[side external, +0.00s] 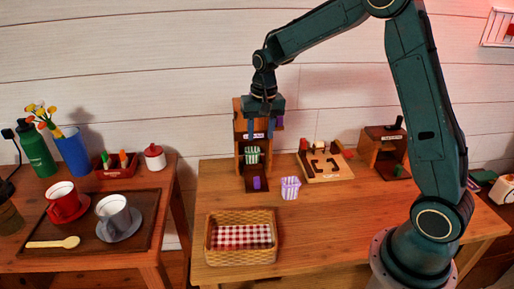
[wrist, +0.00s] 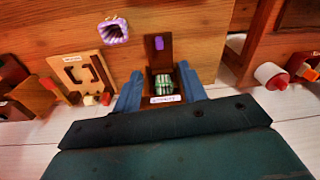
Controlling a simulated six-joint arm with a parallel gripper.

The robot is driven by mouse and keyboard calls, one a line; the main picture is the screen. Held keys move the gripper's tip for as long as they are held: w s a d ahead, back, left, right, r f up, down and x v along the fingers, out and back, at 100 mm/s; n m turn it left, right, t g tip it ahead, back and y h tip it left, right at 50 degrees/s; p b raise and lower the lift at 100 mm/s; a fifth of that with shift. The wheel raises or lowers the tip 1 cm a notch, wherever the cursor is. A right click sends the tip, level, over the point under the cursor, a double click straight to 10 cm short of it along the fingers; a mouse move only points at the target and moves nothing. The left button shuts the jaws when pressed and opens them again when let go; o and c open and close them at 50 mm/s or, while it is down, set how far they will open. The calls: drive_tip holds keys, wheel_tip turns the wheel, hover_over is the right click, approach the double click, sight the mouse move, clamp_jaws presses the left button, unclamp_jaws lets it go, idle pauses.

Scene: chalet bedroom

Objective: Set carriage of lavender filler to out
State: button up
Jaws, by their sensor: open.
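The lavender filler (side external: 240,151) is a tall, open-fronted wooden box at the back of the desk, with a white label near its top. A green-and-white striped piece (side external: 253,155) sits inside it; this also shows in the wrist view (wrist: 164,87). A purple block (side external: 257,183) stands low at its front, and a purple knob (side external: 280,118) is at its upper right. My gripper (side external: 261,125) is open at the filler's top, fingers pointing down. In the wrist view its blue fingers (wrist: 160,88) appear on either side of the filler; contact cannot be told.
A lavender striped cup (side external: 290,188) stands right of the filler's front. A wooden puzzle board (side external: 327,172) and another wooden box (side external: 372,150) are farther right. A wicker basket (side external: 212,247) is at the front left. The desk's front middle is clear.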

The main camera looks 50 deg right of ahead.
drive_tip(key=m+g, duration=0.1)
drive_tip(key=m, duration=0.1)
hover_over(257, 178)
wheel_tip(257, 178, down, 8)
drive_tip(key=shift+a+r, duration=0.1)
drive_tip(key=shift+r, duration=0.1)
drive_tip(key=shift+f, duration=0.1)
drive_tip(key=shift+f, duration=6.8)
clamp_jaws()
